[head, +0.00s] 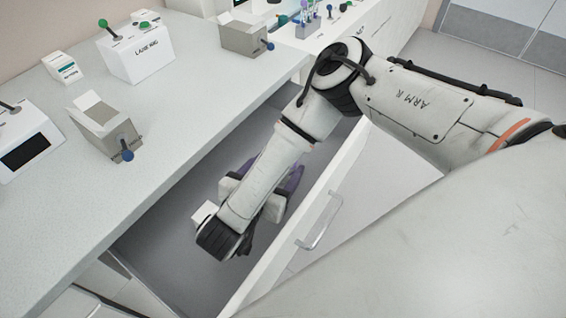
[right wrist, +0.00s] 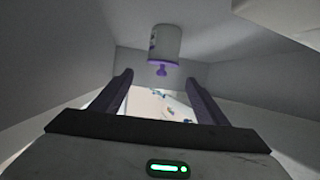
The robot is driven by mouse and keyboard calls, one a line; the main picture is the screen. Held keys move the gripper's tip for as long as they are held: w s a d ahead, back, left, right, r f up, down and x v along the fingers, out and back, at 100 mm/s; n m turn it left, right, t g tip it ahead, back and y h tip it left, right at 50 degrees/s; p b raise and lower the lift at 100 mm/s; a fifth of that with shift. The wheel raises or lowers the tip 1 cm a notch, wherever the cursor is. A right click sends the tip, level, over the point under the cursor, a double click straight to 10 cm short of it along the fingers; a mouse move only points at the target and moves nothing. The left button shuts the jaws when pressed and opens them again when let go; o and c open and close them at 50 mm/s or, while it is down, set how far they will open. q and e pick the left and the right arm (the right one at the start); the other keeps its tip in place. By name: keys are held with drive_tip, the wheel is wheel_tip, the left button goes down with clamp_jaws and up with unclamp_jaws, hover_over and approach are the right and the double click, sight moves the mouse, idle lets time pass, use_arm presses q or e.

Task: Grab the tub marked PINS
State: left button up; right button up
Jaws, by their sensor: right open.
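In the right wrist view, a white cylindrical tub with a purple band and a purple knob (right wrist: 165,42) is ahead of the fingertips, inside the drawer. I cannot read any marking on it, so I cannot tell whether it says PINS. My right gripper (right wrist: 158,78) has its two purple fingers spread with nothing held between them. The tub appears beyond the fingers and apart from them. My left gripper is not in view.
The open drawer (head: 150,240) has a white front panel with a handle (head: 320,222) close beside my arm. The counter (head: 170,130) overhangs its other side, with an open grey box (head: 108,122) and a white lever box (head: 136,55) on it.

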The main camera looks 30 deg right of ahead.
wheel_tip(320, 180, down, 2)
drive_tip(key=shift+f+b, duration=0.1)
drive_tip(key=shift+b, duration=0.45)
drive_tip(key=b+x, duration=0.2)
drive_tip(key=x, duration=0.2)
drive_tip(key=shift+d+f+b, duration=0.15)
drive_tip(key=shift+b, duration=0.15)
drive_tip(key=shift+w+d, duration=0.3)
drive_tip(key=shift+d, duration=0.05)
drive_tip(key=b+x, duration=0.3)
drive_tip(key=shift+f, duration=0.1)
drive_tip(key=shift+w+d, duration=0.4)
drive_tip(key=shift+d, duration=0.05)
drive_tip(key=shift+w+d, duration=0.3)
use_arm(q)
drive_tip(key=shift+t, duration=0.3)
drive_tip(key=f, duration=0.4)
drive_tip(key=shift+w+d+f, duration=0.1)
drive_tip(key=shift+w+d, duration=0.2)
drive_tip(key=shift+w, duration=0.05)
use_arm(e)
drive_tip(key=c, duration=1.2)
